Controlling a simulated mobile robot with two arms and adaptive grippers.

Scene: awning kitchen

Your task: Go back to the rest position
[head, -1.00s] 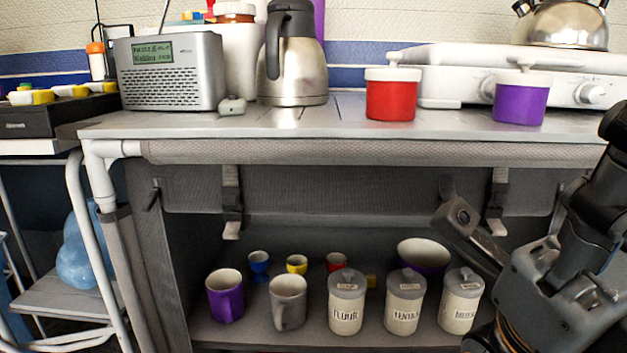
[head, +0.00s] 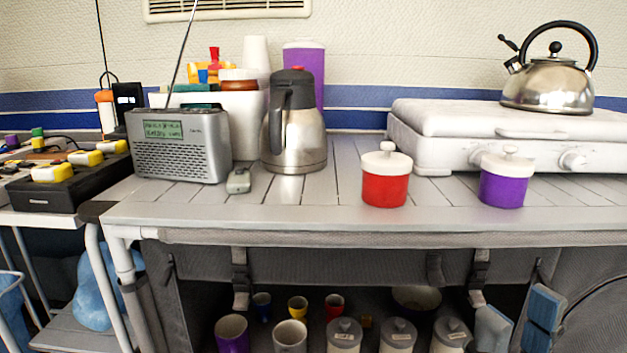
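My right gripper (head: 517,303) shows at the lower right of the head view. Its two blue-grey finger pads point up and stand apart, with nothing seen between them. It is in front of the shelf under the counter, just right of the lidded jars. The rest of that arm is below the picture. My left gripper is not in view.
The counter (head: 330,216) holds a radio (head: 180,145), a steel jug (head: 295,130), a red pot (head: 385,182), a purple pot (head: 503,182) and a white stove (head: 470,150) with a kettle (head: 550,85). Mugs, egg cups and jars (head: 398,336) stand on the shelf below.

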